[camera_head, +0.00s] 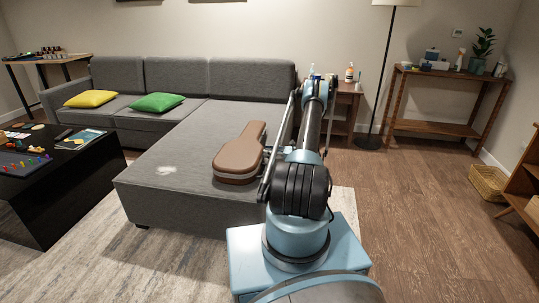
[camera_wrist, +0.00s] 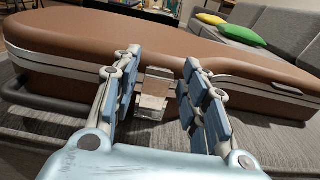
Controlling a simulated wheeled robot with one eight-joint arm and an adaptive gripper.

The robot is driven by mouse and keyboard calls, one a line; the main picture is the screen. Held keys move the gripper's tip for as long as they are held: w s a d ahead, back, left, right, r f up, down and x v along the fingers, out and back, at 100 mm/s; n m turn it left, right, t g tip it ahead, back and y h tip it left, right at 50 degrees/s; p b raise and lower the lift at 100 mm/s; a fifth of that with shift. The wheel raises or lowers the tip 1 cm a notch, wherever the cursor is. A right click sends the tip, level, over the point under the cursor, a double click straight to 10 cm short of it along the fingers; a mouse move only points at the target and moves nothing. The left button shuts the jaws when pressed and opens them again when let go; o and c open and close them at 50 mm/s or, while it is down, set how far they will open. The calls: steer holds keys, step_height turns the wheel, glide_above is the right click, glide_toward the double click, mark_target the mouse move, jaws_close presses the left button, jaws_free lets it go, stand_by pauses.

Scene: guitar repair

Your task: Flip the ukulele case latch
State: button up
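The brown ukulele case (camera_head: 238,155) lies closed on the grey sofa's chaise, left of my arm. In the wrist view the case (camera_wrist: 160,38) fills the upper part, with a pale seam around its side. A metal latch (camera_wrist: 154,92) sits on the seam, straight ahead of my gripper. My gripper (camera_wrist: 158,75) is open, with one finger on each side of the latch. I cannot tell whether the fingers touch the case. In the head view my arm hides the gripper.
The grey sofa (camera_head: 190,130) carries a yellow cushion (camera_head: 91,98) and a green cushion (camera_head: 157,102). A black table (camera_head: 50,205) with small items stands at the left. A wooden side table (camera_head: 345,110) and floor lamp (camera_head: 388,60) stand behind my arm.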

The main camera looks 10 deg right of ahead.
jaws_close()
steer(key=shift+s+d+f+t+y, duration=0.2)
steer(key=shift+d+t+y, duration=0.1)
steer(key=shift+d+y, duration=0.3)
steer(key=shift+a, duration=0.1)
steer(key=shift+o, duration=2.1)
jaws_free()
steer(key=shift+r, duration=0.15)
step_height(320, 180, up, 10)
